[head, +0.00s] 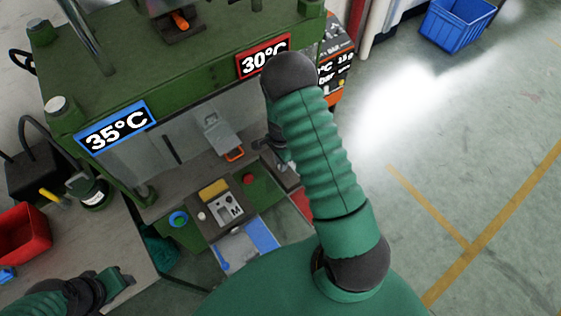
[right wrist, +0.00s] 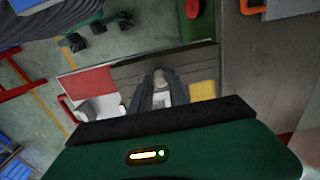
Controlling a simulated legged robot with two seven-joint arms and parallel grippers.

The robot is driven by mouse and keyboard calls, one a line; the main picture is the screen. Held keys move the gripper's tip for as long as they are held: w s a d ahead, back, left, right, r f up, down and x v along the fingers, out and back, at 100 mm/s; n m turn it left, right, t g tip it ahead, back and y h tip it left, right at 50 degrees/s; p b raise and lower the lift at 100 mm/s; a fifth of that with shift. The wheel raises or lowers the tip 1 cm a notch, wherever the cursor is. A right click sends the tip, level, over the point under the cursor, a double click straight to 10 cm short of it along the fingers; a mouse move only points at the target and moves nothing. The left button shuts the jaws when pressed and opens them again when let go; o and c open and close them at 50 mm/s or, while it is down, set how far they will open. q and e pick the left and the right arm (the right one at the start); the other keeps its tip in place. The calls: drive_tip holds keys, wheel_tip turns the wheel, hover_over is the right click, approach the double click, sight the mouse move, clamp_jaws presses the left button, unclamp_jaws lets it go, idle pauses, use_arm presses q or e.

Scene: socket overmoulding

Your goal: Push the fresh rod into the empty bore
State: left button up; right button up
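My right gripper (head: 284,168) is partly hidden behind my right forearm in the head view, low at the front right of the green press. In the right wrist view its two grey fingers (right wrist: 160,98) stand close on either side of a pale, round-ended piece (right wrist: 158,80), which looks like the rod. They appear shut on it, above a tray (right wrist: 135,72) with red and yellow areas. A grey block with an orange handle (head: 233,154) is inside the press. No empty bore can be made out. My left gripper (head: 118,284) is at the lower left, away from the press; its fingers are unclear.
The green press (head: 190,70) carries 35°C and 30°C signs. A control panel (head: 212,207) with buttons is in front of it. A red bin (head: 22,232) stands at the left and a blue crate (head: 455,25) on the floor at the back right. Floor at right is clear.

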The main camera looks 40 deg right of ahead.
drive_tip(key=o, duration=0.4)
wheel_tip(320, 180, up, 17)
drive_tip(key=b, duration=0.1)
drive_tip(key=shift+b, duration=0.4)
drive_tip(key=shift+f, duration=0.15)
